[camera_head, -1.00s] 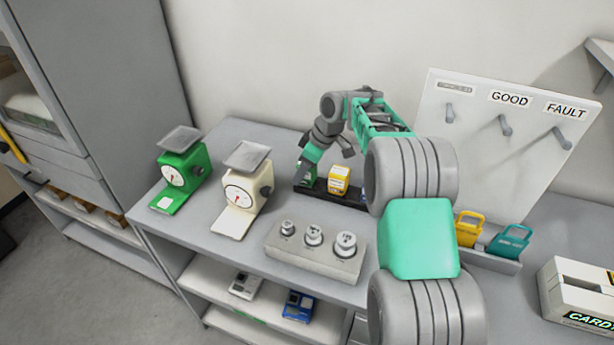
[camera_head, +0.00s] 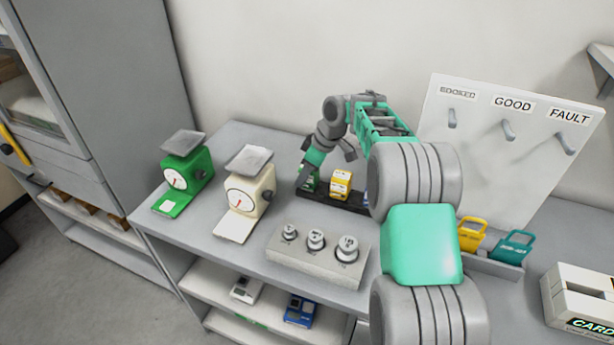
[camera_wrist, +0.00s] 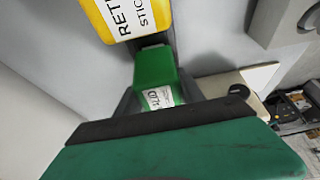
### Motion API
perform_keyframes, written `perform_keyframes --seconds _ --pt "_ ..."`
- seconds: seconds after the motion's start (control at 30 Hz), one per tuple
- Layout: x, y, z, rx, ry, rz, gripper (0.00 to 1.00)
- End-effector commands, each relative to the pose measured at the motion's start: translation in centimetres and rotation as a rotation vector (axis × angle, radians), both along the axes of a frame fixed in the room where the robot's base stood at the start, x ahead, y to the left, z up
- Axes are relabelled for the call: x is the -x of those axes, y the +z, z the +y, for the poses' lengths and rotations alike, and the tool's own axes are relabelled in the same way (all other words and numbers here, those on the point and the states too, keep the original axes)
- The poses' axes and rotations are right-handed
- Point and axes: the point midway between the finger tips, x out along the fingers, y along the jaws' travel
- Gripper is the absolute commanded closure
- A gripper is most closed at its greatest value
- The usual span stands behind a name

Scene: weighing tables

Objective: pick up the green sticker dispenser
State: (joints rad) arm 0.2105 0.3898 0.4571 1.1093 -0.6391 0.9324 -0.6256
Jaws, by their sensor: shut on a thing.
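The green sticker dispenser (camera_head: 311,183) is at the left end of a black tray (camera_head: 330,198) on the table, partly hidden by my gripper. In the wrist view the green dispenser (camera_wrist: 155,70) sits between the fingers, with a white label facing the camera. My gripper (camera_head: 306,178) points down at it and is shut on it. It also shows in the wrist view (camera_wrist: 158,98), its fingers on both sides of the dispenser. I cannot tell whether the dispenser still touches the tray.
A yellow dispenser (camera_head: 340,185) stands close to the right, and a blue one (camera_head: 366,196) is mostly hidden behind my arm. A cream scale (camera_head: 248,195), a green scale (camera_head: 185,178) and a block of weights (camera_head: 318,258) stand nearby. A hook board (camera_head: 510,150) is at the right.

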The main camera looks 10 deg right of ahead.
Motion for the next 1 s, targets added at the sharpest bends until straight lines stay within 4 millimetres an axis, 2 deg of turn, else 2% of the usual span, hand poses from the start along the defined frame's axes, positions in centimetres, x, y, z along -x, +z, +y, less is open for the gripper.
perform_keyframes --seconds 0.13,0.2,0.27,0.47,0.6,0.73,0.87,1.0 --pt "-0.1 1.6 0.0 0.000 0.001 -0.004 1.00" --pt "-0.1 2.9 -0.1 0.001 0.001 -0.006 1.00" --pt "0.8 4.0 -0.5 0.001 -0.002 -0.006 1.00" --pt "4.9 9.3 -2.0 0.002 -0.003 -0.006 1.00" --pt "8.4 10.5 -3.3 0.002 -0.002 -0.004 1.00" --pt "11.0 11.8 -4.2 0.001 -0.002 -0.003 1.00" --pt "12.6 12.5 -4.7 0.001 -0.001 -0.002 1.00" --pt "13.1 12.8 -4.9 0.001 0.001 -0.001 1.00"
